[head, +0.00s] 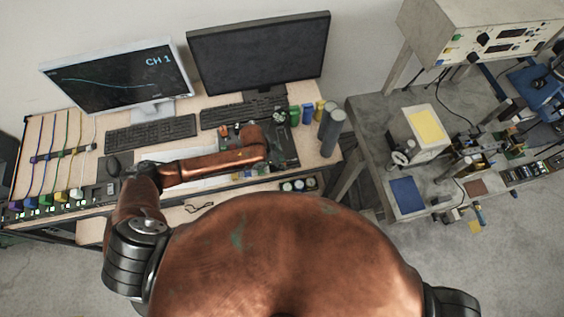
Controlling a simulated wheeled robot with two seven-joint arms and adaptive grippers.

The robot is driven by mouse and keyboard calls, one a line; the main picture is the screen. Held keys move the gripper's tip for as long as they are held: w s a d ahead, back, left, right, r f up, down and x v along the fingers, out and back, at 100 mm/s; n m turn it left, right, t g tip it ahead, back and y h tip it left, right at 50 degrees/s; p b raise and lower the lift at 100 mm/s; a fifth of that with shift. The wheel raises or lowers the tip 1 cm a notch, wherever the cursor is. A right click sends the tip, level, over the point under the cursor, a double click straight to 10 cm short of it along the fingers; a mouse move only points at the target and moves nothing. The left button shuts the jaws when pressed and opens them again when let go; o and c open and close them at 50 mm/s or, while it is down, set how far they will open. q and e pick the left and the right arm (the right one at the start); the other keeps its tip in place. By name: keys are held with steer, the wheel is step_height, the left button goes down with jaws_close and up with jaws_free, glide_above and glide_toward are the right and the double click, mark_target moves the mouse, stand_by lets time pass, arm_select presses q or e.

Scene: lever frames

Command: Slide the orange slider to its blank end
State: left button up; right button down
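My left arm reaches across the desk from the left, and its copper forearm ends over a dark panel (290,142) at the right of the desk. My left gripper (277,157) is a small dark shape at the end of this arm, against the dark panel. Its fingers do not show clearly. The arm hides part of the panel. My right gripper is out of view.
Two monitors (259,54) and two keyboards (151,134) stand behind the arm. Grey cylinders (332,130) and coloured containers stand right of the panel. Coloured cables run down the desk's left end. A second bench (370,118) with instruments is at right, past a gap.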

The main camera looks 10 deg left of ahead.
arm_select(q)
steer(key=shift+o, duration=0.7)
steer(key=shift+d, duration=0.1)
steer(key=shift+r, duration=0.25)
steer(key=v, duration=1.1)
steer(key=shift+a+r, duration=0.25)
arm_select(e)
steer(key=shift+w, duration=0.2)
arm_select(q)
steer(key=shift+s+d, duration=0.1)
